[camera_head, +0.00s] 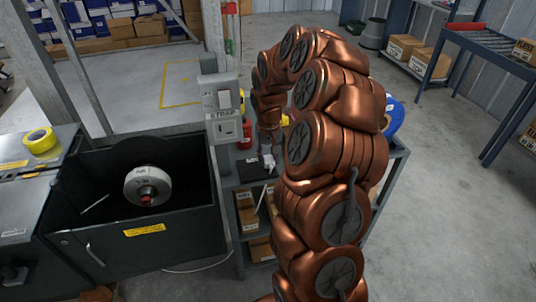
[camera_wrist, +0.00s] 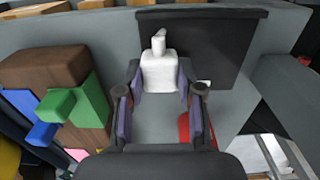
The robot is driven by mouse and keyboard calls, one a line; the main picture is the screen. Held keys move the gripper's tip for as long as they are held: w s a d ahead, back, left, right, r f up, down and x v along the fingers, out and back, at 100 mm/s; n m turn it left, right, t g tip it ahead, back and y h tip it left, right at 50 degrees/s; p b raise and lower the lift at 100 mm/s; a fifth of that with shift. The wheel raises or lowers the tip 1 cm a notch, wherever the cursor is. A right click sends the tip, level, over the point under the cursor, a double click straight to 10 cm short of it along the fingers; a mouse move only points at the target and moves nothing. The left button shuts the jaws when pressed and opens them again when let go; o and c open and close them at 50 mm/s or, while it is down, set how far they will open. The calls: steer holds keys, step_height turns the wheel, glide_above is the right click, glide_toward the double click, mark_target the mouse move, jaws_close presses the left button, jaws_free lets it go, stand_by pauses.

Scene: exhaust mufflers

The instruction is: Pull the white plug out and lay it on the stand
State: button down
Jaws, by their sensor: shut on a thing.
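The white plug (camera_wrist: 160,72) is between the two purple-padded fingers of my gripper (camera_wrist: 160,88) in the wrist view, with its narrow end pointing away. My gripper is shut on it. In the head view the plug (camera_head: 268,162) is a small white shape below my copper arm, apart from the socket box (camera_head: 224,128) on the post. The stand (camera_head: 230,182) is a grey shelf unit with a dark mat (camera_head: 250,172) on top. In the wrist view the mat (camera_wrist: 225,45) lies behind the plug. I cannot tell whether the plug touches it.
A red container (camera_head: 245,135) stands on the stand. Brown, green and blue blocks (camera_wrist: 80,105) lie left of my gripper in the wrist view. A dark open bin (camera_head: 170,238) with a round white-rimmed part (camera_head: 135,184) stands left of the stand. Open floor lies right.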

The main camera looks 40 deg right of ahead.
steer(key=shift+f, duration=0.3)
steer(key=c, duration=0.7)
jaws_free()
steer(key=shift+o, duration=0.2)
steer(key=shift+r, duration=0.1)
step_height(320, 180, up, 12)
stand_by(0.4)
